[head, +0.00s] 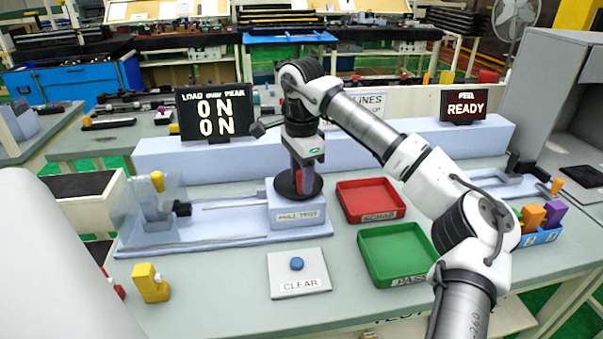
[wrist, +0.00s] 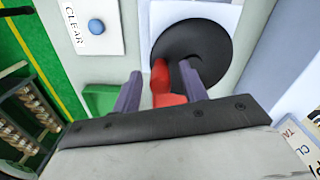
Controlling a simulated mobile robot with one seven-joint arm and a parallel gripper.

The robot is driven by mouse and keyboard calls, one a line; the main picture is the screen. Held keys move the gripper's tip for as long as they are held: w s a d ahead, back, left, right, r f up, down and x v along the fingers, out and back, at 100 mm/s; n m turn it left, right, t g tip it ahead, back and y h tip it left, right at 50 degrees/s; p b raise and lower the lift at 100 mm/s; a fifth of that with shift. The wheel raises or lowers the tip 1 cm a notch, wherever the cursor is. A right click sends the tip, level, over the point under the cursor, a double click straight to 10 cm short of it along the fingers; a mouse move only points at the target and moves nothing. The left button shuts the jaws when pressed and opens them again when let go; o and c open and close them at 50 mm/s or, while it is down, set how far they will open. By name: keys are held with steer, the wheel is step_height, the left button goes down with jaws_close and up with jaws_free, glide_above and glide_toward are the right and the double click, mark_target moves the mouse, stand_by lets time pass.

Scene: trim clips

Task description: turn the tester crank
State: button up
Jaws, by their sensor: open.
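The pull tester (head: 298,215) is a pale box labelled PULL TEST. Its crank is a black disc (head: 284,188) on top of the box, with a red upright handle (head: 309,181). The disc (wrist: 205,40) and handle (wrist: 160,74) also show in the wrist view. My gripper (head: 301,166) points down over the disc. Its purple-grey fingers (wrist: 160,72) are open, with the handle between them in the wrist view, nearer one finger. Whether either finger touches it, I cannot tell. The load display (head: 215,114) reads 0 N twice.
A CLEAR pad with a blue button (head: 297,264) lies in front of the tester. A red SCRAP tray (head: 371,217) and green PASS tray (head: 397,281) sit right of it. A yellow clip (head: 151,284) stands at the front left. A READY display (head: 464,108) stands behind.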

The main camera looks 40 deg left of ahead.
steer(key=shift+c, duration=0.4)
jaws_close()
